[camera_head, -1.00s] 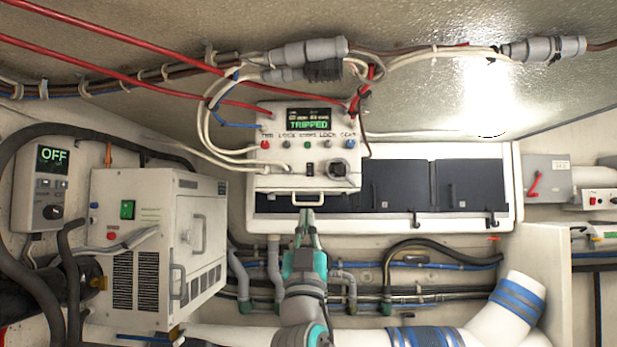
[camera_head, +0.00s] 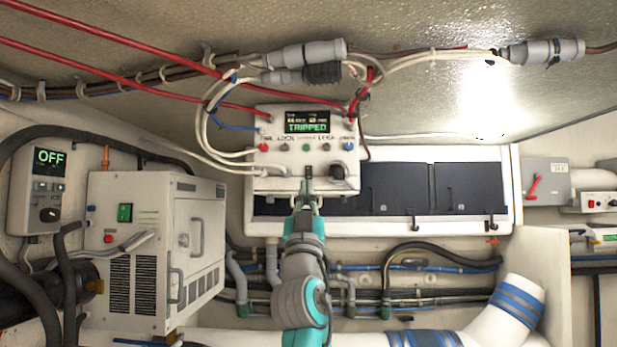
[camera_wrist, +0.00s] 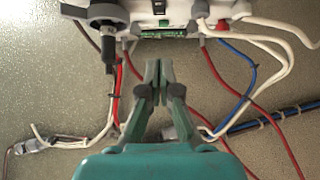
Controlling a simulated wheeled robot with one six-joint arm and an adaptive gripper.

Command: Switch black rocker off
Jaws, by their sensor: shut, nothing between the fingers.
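The black rocker (camera_head: 308,172) is a small upright switch low on the front of the white control box (camera_head: 268,176), left of a black round knob (camera_head: 338,173). The box's screen (camera_head: 307,121) reads TRIPPED in green. My gripper (camera_head: 307,187) is shut and empty, pointing up just below the rocker. Whether the tips touch it cannot be told. In the wrist view the picture is turned over: the rocker (camera_wrist: 159,7) shows at the top edge, and my closed gripper (camera_wrist: 158,66) lies below it. Which way the rocker is tipped is too small to tell.
Red cables (camera_head: 150,77) and white cables (camera_head: 204,125) run to the box. A row of coloured buttons (camera_head: 307,147) sits above the rocker. A white machine (camera_head: 140,250) with a green switch stands left; a panel reading OFF (camera_head: 48,158) is farther left. Dark panels (camera_head: 400,187) lie right.

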